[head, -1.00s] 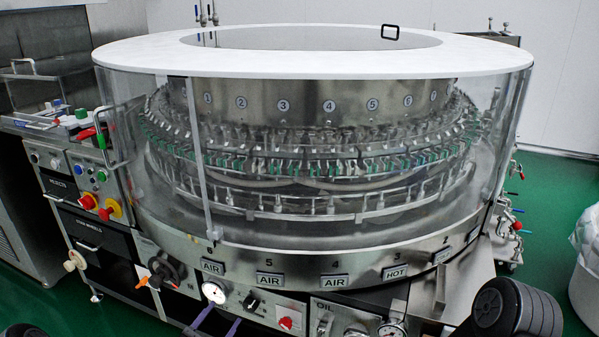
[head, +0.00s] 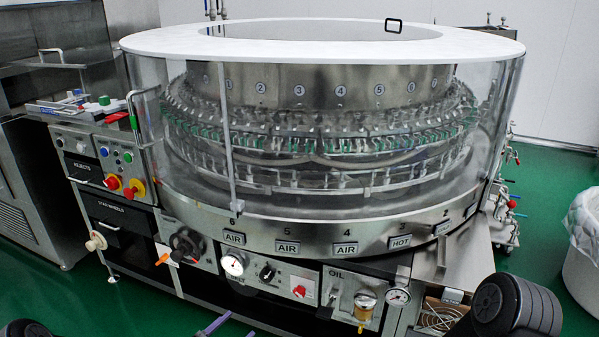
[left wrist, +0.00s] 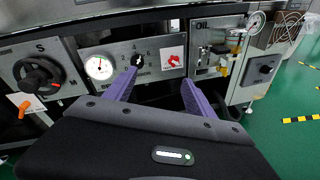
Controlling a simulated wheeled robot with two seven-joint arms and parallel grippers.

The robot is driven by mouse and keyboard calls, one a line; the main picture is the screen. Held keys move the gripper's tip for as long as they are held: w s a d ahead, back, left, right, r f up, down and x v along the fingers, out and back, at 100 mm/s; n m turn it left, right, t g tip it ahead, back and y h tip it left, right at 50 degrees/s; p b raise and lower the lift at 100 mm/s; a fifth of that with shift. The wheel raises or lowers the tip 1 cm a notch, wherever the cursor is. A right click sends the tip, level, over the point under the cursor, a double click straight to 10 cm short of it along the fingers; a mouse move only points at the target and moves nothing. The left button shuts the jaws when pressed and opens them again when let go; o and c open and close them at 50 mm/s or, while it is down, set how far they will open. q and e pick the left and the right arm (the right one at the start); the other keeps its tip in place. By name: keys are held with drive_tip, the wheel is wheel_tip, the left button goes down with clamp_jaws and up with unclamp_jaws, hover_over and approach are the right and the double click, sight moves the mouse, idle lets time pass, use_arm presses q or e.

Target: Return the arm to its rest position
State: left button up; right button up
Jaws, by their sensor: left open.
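My left gripper (head: 240,323) is at the bottom edge of the head view, with only its purple fingertips showing. They are apart, below and in front of the washer's control panel (head: 250,272). In the left wrist view the left gripper (left wrist: 159,76) is open, with nothing between its fingers. The left fingertip overlaps the lower side of a black selector knob (left wrist: 138,60) in the picture. The head view shows a gap between the fingers and the panel. A black rounded part of my own arm is at the lower right. My right gripper is not in view.
The rotary washer (head: 330,235) fills the middle, with a clear guard. The panel has a pressure gauge (head: 233,264), a red switch (head: 299,291) and a dark rotary handle (head: 187,245). A white bin (head: 582,255) stands at the right. Green floor is open at lower left.

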use_arm(q)
drive_tip(key=s+d+f+m+g+h+b, duration=0.1)
drive_tip(key=s+d+f+m+g, duration=0.2)
drive_tip(key=s+d+f+g, duration=0.45)
drive_tip(key=s+d+f+m+g+h, duration=0.1)
drive_tip(key=s+d+f+m+g, duration=0.2)
drive_tip(key=s, duration=0.7)
drive_tip(key=s+a+f+m+g+y+b, duration=0.25)
drive_tip(key=s+f+m+y+b, duration=0.55)
drive_tip(key=s+f+m, duration=0.75)
wheel_tip(320, 180, up, 30)
drive_tip(key=w+d+m+h+p, duration=0.1)
drive_tip(key=m+p, duration=0.1)
drive_tip(key=p, duration=2.4)
drive_tip(key=shift+w+d+r+m+h, duration=0.15)
drive_tip(key=shift+d+m+h, duration=0.15)
drive_tip(key=shift+m+h, duration=0.1)
drive_tip(key=shift+c, duration=0.2)
